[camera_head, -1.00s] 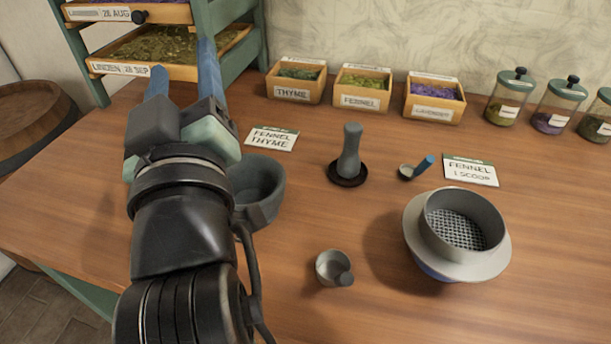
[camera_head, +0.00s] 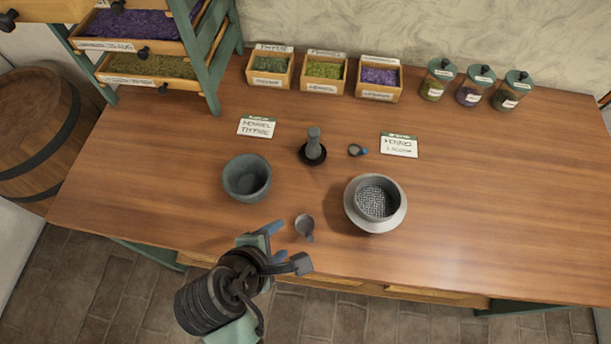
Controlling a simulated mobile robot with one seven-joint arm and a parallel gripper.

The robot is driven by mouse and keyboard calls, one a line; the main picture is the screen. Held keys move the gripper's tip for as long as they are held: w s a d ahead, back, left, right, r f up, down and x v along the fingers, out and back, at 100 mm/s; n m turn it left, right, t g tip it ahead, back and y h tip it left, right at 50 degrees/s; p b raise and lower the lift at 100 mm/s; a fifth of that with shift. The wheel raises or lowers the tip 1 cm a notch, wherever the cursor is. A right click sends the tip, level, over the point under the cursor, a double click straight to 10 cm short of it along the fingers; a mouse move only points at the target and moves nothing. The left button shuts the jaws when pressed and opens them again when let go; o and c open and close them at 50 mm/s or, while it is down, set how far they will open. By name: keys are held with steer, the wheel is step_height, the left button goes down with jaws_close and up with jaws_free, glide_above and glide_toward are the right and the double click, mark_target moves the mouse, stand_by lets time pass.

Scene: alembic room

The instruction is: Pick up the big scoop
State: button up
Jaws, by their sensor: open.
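The big scoop (camera_head: 304,224), a small grey cup with a short handle pointing toward the table's front edge, sits on the wooden table (camera_head: 480,200) near its front. My gripper (camera_head: 284,243) is open and empty, with its blue fingers just to the left and front of the scoop. No contact with the scoop can be made out.
A grey mortar (camera_head: 246,178) stands left of the big scoop and a sieve in a pale bowl (camera_head: 391,219) stands to its right. Paper cards, herb boxes (camera_head: 324,74) and lidded jars (camera_head: 470,90) stand farther back. The table's right side is clear.

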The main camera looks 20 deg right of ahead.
mark_target(308, 236)
steer(key=shift+n+g, duration=0.4)
steer(key=shift+g, duration=0.1)
steer(key=shift+s+d+p+x, duration=0.3)
steer(key=shift+s+p+x, duration=0.1)
steer(key=shift+x, duration=1.6)
steer(key=shift+s+d+p+x, duration=0.25)
steer(key=shift+s+d+x, duration=0.1)
steer(key=shift+x, duration=1.65)
steer(key=shift+s+d+p+x, duration=0.2)
steer(key=shift+s+p+x, duration=0.2)
steer(key=shift+x, duration=1.55)
steer(key=shift+r, duration=0.1)
jaws_close()
